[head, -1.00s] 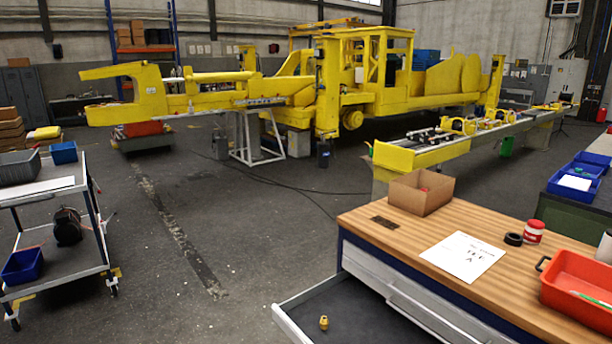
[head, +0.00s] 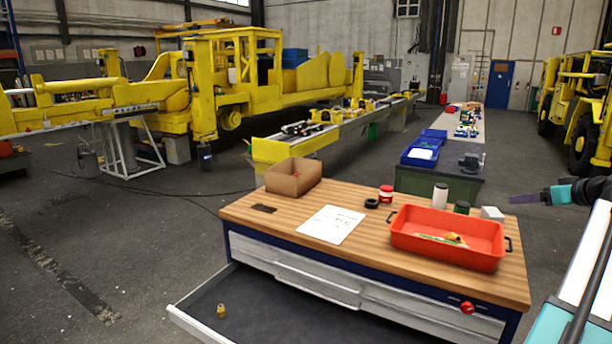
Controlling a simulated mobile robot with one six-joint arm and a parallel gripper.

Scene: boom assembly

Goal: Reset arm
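My gripper (head: 522,197) shows at the right edge of the head view. It points left, with a grey-purple end, a teal band and a black link behind it. It appears beyond the right end of the workbench and apart from it. It is seen from the side and small, so I cannot tell whether its fingers are open or shut. I see nothing clearly held in it. Most of my arm is outside the picture.
The wooden-topped workbench (head: 270,208) bears a cardboard box (head: 294,178), paper (head: 331,224) and a red tray (head: 440,240). Its drawer (head: 262,304) stands open with a small brass-yellow part (head: 221,311) inside. Yellow machines stand behind.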

